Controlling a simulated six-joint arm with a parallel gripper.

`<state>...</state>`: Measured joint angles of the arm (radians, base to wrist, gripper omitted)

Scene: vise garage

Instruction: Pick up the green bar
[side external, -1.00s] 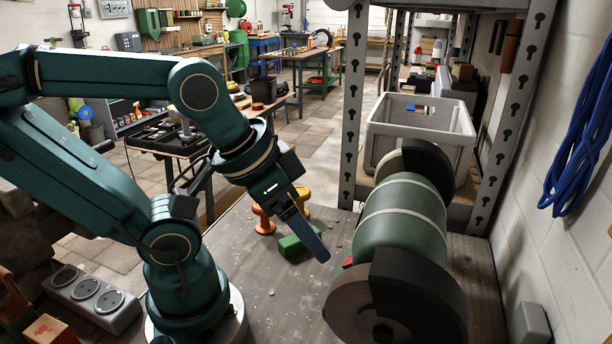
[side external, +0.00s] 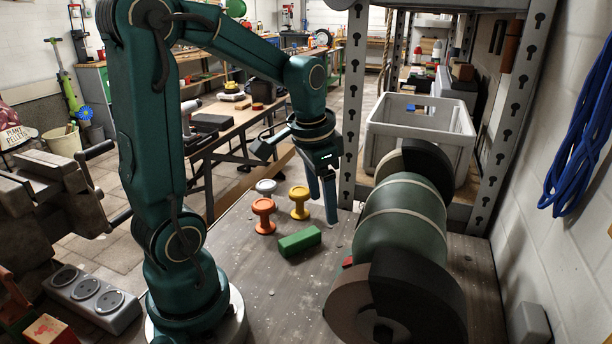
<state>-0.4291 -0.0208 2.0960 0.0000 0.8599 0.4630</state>
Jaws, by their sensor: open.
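The green bar (side external: 300,241) lies flat on the grey workbench (side external: 262,300), in full view in front of the spools. My gripper (side external: 327,208) points down behind and to the right of the bar, apart from it. Its blue fingers are open, with nothing visible between them. From this side one finger largely overlaps the other.
A green bench grinder (side external: 402,222) stands to the right. A metal shelf post (side external: 352,110) rises close behind my gripper. The bench front is clear.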

